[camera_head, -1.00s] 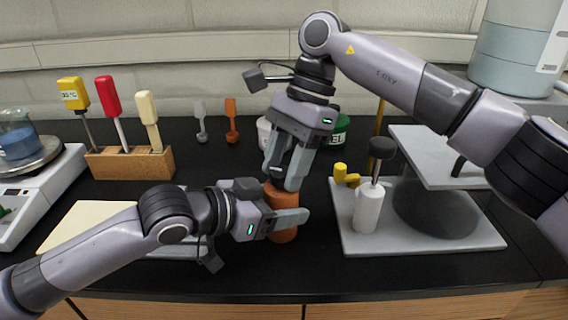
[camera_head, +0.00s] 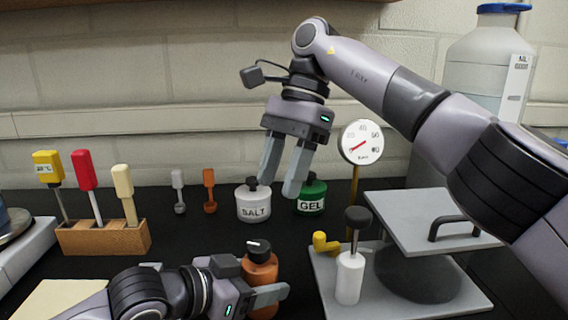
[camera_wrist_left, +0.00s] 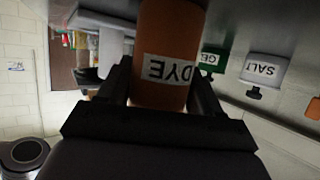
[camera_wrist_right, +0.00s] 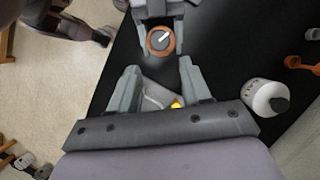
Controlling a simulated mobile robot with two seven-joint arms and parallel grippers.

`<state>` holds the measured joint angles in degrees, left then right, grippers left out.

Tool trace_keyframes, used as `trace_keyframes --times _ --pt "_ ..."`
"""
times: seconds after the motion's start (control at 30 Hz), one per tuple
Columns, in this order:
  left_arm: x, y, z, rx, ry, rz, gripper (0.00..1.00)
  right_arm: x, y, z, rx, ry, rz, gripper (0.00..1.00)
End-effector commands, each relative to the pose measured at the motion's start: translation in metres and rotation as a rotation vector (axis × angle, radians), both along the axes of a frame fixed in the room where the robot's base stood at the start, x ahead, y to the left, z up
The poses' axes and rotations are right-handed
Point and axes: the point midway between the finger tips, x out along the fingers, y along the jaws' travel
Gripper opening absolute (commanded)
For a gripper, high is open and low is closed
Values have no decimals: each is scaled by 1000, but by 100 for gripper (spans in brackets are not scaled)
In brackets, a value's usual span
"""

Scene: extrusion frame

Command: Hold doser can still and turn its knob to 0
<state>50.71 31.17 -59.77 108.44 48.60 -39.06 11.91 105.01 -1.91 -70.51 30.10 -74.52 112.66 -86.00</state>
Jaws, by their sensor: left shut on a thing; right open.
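The doser can is an orange can (camera_head: 264,272) with a dark knob (camera_head: 258,248) on top. In the left wrist view its label (camera_wrist_left: 168,68) reads DYE, upside down in the picture. My left gripper (camera_head: 264,296) is shut around the can's body, and the can stands upright. My right gripper (camera_head: 284,178) is open and empty, above the can and apart from the knob. In the right wrist view the knob (camera_wrist_right: 160,40) shows a white pointer line slanting to the upper right, just beyond the open fingertips. No scale digits are legible.
Behind stand a white SALT jar (camera_head: 254,204) and a green GEL jar (camera_head: 311,198). A press-like stand (camera_head: 400,292) with a white cylinder (camera_head: 349,280) and a dial gauge (camera_head: 362,142) is at right. A wooden block (camera_head: 103,238) with handled tools is at left.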

Motion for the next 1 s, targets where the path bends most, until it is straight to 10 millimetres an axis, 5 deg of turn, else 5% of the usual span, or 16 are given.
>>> trace_keyframes --times 0.7,0.73,0.8,1.0 --pt "0 0 -1 1 2 -1 30 2 -4 12 0 0 0 48" --pt "0 0 -1 1 2 -1 75 2 -4 12 0 0 0 48" --pt "0 0 -1 1 2 -1 95 2 -4 12 0 0 0 48" --pt "0 0 0 1 1 -1 95 2 -4 12 0 0 0 48"
